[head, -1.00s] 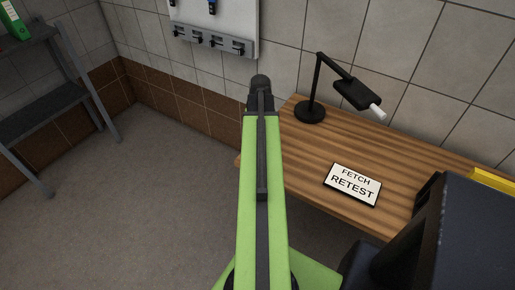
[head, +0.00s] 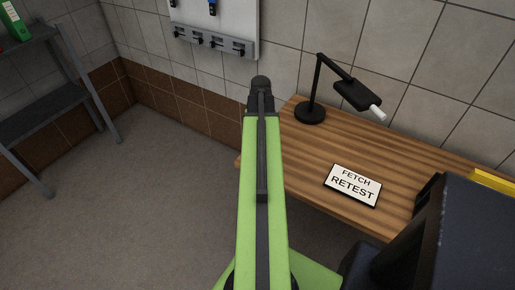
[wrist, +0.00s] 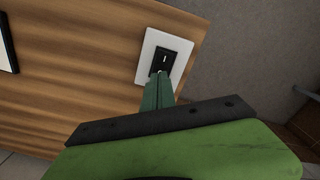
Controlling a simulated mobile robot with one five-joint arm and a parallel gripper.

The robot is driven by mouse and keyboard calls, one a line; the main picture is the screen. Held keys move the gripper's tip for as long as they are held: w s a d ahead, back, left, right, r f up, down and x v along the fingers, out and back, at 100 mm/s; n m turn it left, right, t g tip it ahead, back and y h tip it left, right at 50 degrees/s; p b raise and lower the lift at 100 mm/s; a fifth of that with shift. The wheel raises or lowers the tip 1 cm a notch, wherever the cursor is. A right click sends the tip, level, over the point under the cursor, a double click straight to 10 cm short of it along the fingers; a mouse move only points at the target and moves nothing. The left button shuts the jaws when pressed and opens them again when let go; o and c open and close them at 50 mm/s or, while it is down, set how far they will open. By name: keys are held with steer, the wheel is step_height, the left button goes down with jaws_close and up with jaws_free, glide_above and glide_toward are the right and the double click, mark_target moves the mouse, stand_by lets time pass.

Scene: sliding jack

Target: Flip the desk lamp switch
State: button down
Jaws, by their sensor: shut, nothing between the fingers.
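The black desk lamp (head: 311,112) stands on the wooden desk (head: 300,165), its head reaching to the right with a white bulb end. In the wrist view a white switch plate (wrist: 184,49) with a black rocker switch (wrist: 164,62) sits at the desk's edge. My gripper (wrist: 160,75) is shut and empty. Its green fingertips are at the lower part of the black switch and overlap it in the picture. I cannot tell whether they touch it. In the head view my arm hides the gripper and the switch.
A sign reading "FETCH RETEST" (head: 353,185) lies on the desk. A grey rail with hooks (head: 214,40) is on the wall behind. A grey shelf (head: 50,95) stands at the left. The floor (head: 150,200) between shelf and desk is clear.

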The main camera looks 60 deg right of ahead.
steer(key=shift+f+b, duration=0.9)
stand_by(0.8)
steer(key=shift+r, duration=0.15)
step_height(320, 180, up, 7)
steer(key=p, duration=0.7)
